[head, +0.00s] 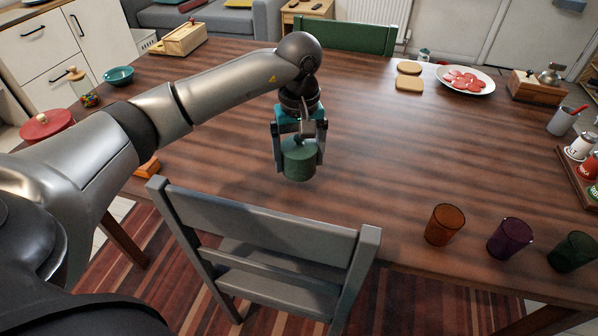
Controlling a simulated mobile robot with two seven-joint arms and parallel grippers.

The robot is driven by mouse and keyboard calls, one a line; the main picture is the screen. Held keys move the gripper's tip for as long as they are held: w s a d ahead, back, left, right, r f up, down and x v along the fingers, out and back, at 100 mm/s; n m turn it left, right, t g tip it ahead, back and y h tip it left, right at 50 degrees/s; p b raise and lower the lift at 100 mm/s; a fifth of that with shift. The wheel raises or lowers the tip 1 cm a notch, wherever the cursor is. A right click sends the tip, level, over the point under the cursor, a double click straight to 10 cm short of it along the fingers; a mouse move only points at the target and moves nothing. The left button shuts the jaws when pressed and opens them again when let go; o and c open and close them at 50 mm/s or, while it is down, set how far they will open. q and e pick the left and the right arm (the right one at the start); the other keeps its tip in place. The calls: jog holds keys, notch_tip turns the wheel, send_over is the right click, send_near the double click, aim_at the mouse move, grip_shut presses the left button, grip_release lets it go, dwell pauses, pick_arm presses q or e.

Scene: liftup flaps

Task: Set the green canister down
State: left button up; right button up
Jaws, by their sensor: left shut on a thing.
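The green canister (299,163) is a short, dull green cylinder near the middle of the head view. My left gripper (299,150) points down and is shut on it, with a finger on each side. The canister is over the wooden table (385,150), close to its front edge and behind the grey chair. I cannot tell whether its bottom touches the tabletop. My right gripper is not in view.
A grey chair (262,222) stands at the table's front edge. Orange (443,225), purple (509,238) and dark green (573,252) cups stand at front right. Bread slices (409,84) and a white plate (482,86) lie farther back. The table's middle is clear.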

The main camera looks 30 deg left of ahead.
aim_at(299, 170)
pick_arm(q)
notch_tip(299, 170, down, 3)
jog(key=shift+f+b, duration=0.1)
jog(key=shift+b, duration=0.35)
jog(key=shift+f, duration=0.35)
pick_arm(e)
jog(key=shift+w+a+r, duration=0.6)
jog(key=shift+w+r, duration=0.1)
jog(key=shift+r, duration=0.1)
pick_arm(q)
jog(key=shift+f, duration=0.1)
jog(key=o, duration=1)
jog(key=shift+o, duration=0.5)
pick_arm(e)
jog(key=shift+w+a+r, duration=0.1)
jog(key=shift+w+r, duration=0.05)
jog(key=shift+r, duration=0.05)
